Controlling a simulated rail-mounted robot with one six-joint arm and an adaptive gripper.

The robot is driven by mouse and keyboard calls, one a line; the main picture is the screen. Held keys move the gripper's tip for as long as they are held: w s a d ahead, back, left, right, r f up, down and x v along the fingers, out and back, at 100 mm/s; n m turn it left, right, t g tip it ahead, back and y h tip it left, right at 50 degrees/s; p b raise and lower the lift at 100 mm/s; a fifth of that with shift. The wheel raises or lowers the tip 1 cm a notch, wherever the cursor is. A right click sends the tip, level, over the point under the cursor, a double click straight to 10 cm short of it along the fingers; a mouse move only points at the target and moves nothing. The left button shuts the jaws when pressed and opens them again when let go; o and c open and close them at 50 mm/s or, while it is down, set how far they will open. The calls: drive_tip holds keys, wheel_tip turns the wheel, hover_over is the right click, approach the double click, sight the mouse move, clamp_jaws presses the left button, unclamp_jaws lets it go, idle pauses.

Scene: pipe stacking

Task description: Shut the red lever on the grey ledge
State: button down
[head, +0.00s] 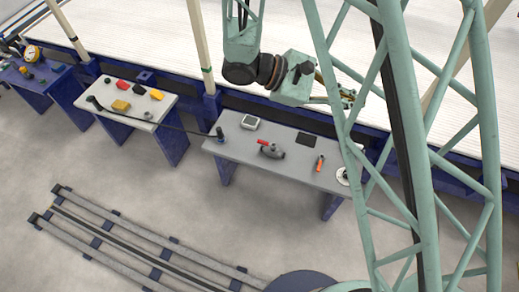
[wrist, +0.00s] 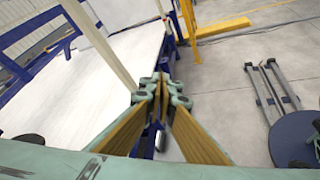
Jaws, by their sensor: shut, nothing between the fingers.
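The grey ledge (head: 233,145) is a blue-legged bench in the middle of the head view. A dark grey valve body (head: 275,152) stands on it, with the red lever (head: 264,143) sticking out to the left. The lever's exact angle is too small to judge. My gripper (head: 352,98) is above and behind the right part of the ledge, well apart from the lever. In the wrist view its fingers (wrist: 160,82) meet at the tips, empty. The lever and ledge top cannot be made out in the wrist view.
On the ledge lie a pale box (head: 250,122), a black pad (head: 308,139), an orange-handled tool (head: 320,163) and a white round part (head: 342,177), partly behind my arm. A black hose (head: 180,128) runs from the white-topped bench (head: 107,92). Posts stand behind.

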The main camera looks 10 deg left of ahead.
sight(262, 143)
drive_tip(key=w+a+f+n+t+y+b, duration=0.1)
drive_tip(key=w+a+f+n+t+y, duration=0.1)
drive_tip(key=a+f+n+t, duration=1.3)
drive_tip(key=s+a+f+n+y, duration=0.2)
drive_tip(key=a+f, duration=0.3)
drive_tip(key=f, duration=0.4)
drive_tip(key=s+a+f+n+y, duration=0.1)
drive_tip(key=s+a+f+y, duration=0.3)
drive_tip(key=f, duration=0.6)
drive_tip(key=s+a+f+n+y+b, duration=0.1)
drive_tip(key=s+a+f+n+y, duration=0.1)
drive_tip(key=a+f, duration=0.4)
wheel_tip(262, 143, down, 4)
drive_tip(key=shift+s+a+f+n+y, duration=0.2)
drive_tip(key=shift+s+a+n+y, duration=0.15)
drive_tip(key=shift+s+y, duration=0.45)
drive_tip(key=shift+w, duration=0.2)
drive_tip(key=shift+w+d+b, duration=0.25)
drive_tip(key=shift+w+b, duration=0.2)
drive_tip(key=shift+w, duration=1.8)
drive_tip(key=shift+w+d+b, duration=0.3)
drive_tip(key=shift+w+b, duration=0.15)
drive_tip(key=shift+w, duration=1.75)
drive_tip(key=shift+w+d+b, duration=0.25)
drive_tip(key=shift+w+b, duration=0.2)
drive_tip(key=shift+w, duration=1.8)
